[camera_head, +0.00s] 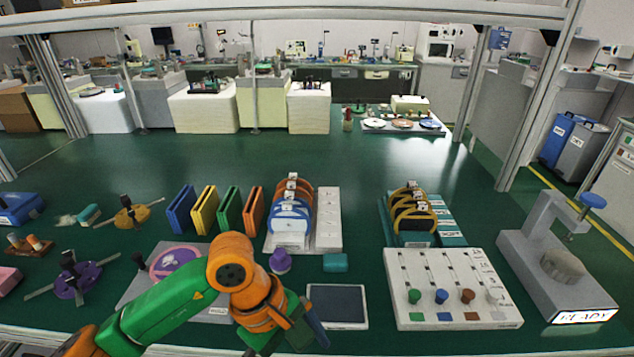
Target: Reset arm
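My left arm comes in from the lower left, green and orange, and bends down over the front of the green bench. My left gripper (290,332) points down near the front edge, left of a dark-screened tablet (336,306). Its dark finger parts are partly hidden behind the orange wrist, so I cannot tell whether they are open or shut. No held object shows clearly. My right gripper is not in view.
A plate with a pink-purple disc (174,262) lies partly behind my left arm. Coloured upright plates (204,210), a ring rack (292,215), a purple knob (281,261) and a teal block (335,262) stand beyond. A white peg board (450,285) and grey press (555,265) stand right.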

